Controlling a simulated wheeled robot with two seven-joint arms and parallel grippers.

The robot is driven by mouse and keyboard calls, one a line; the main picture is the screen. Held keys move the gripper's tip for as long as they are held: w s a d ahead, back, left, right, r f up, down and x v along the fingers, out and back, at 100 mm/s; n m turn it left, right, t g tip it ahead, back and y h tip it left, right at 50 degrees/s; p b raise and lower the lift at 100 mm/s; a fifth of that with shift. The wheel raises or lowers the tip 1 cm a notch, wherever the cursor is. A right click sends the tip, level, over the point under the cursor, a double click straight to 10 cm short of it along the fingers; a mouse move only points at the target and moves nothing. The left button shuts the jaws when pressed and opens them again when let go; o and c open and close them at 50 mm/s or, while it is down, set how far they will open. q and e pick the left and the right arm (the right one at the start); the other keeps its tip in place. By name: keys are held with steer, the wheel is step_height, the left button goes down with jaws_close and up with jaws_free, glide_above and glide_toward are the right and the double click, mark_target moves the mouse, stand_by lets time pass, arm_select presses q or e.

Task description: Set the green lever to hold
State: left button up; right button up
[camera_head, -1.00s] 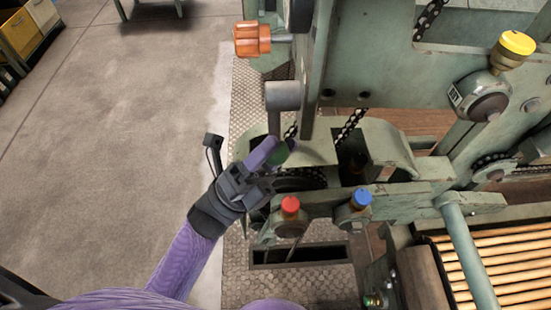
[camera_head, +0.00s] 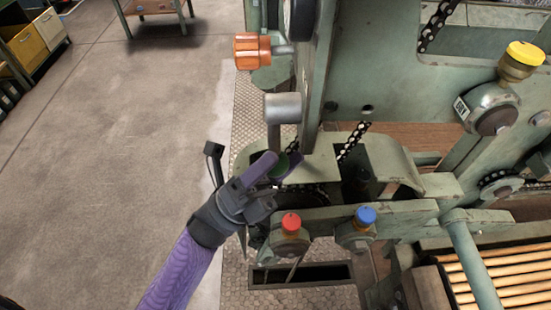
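The green lever's round green knob (camera_head: 281,165) shows at the middle of the head view, low on the machine, beside a grey cylinder-topped post. My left gripper (camera_head: 279,166) reaches in from the lower left, with its purple fingers on either side of the green knob. The fingers hide much of the knob and the lever's shaft below it. I cannot tell whether they press on it or only surround it. No hold marking can be read near the lever. My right gripper is out of view.
A red knob (camera_head: 291,222) and a blue knob (camera_head: 366,215) stand just below my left gripper. An orange knob (camera_head: 252,50) is above, and a yellow-topped knob (camera_head: 525,53) is at the upper right. Wooden rollers (camera_head: 500,275) lie at the lower right. The floor at left is open.

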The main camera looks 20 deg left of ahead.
arm_select(q)
steer(key=shift+a, duration=0.1)
steer(key=b+v, duration=0.1)
steer(key=v, duration=0.8)
steer(key=shift+s+a+f+b, duration=0.2)
steer(key=shift+a+f+b, duration=0.05)
steer(key=shift+b, duration=0.1)
